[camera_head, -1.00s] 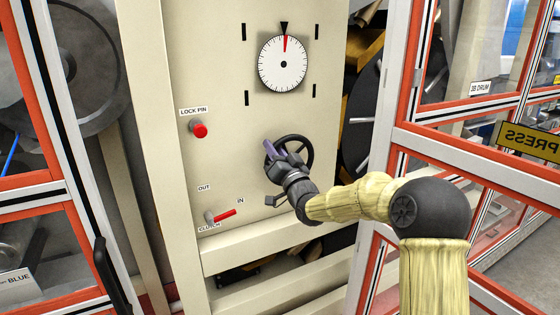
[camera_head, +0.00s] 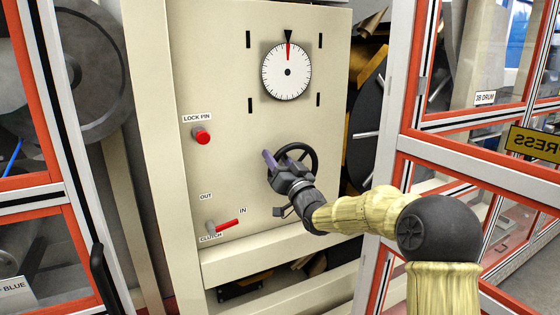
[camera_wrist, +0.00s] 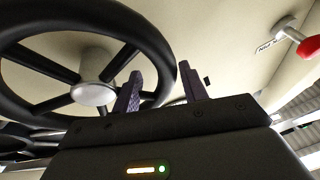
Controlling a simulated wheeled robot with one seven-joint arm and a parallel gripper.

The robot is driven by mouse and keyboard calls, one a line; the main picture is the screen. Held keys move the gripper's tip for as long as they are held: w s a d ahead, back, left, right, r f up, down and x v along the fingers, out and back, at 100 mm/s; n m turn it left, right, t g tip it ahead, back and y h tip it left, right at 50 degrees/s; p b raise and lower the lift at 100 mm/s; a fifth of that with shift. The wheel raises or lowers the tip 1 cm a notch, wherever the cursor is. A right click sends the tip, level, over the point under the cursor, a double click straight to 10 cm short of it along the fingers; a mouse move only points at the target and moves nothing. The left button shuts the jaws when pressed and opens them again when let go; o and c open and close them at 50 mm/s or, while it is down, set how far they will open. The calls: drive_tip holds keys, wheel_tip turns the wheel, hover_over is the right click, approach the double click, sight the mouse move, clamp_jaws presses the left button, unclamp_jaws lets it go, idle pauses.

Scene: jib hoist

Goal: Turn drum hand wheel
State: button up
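The black drum hand wheel (camera_head: 316,158) is mounted on the cream panel, below and slightly right of the dial. In the wrist view, its thick rim, spokes and pale hub (camera_wrist: 92,93) fill the left side. My gripper (camera_head: 270,158) is at the wheel's left side and hides part of it. In the wrist view, the purple fingers of my gripper (camera_wrist: 160,69) stand apart. One finger overlaps the wheel inside the rim and the other is outside it, with the rim's edge between them. Contact cannot be told.
A dial (camera_head: 287,72) has its red needle near the top mark. A red lock pin knob (camera_head: 202,136) and a red clutch lever (camera_head: 226,224) are on the panel's left. Red-and-white framed doors (camera_head: 398,110) stand at both sides; the right one is close to my arm.

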drive_tip(key=shift+a+f, duration=0.1)
drive_tip(key=shift+a, duration=0.05)
drive_tip(key=shift+s+d+f, duration=0.3)
drive_tip(key=shift+s+d, duration=0.05)
drive_tip(key=shift+s, duration=0.05)
drive_tip(key=b+v, duration=0.5)
drive_tip(key=v, duration=1.1)
drive_tip(key=shift+s, duration=0.2)
drive_tip(key=shift+d+r, duration=0.1)
drive_tip(key=shift+r, duration=0.05)
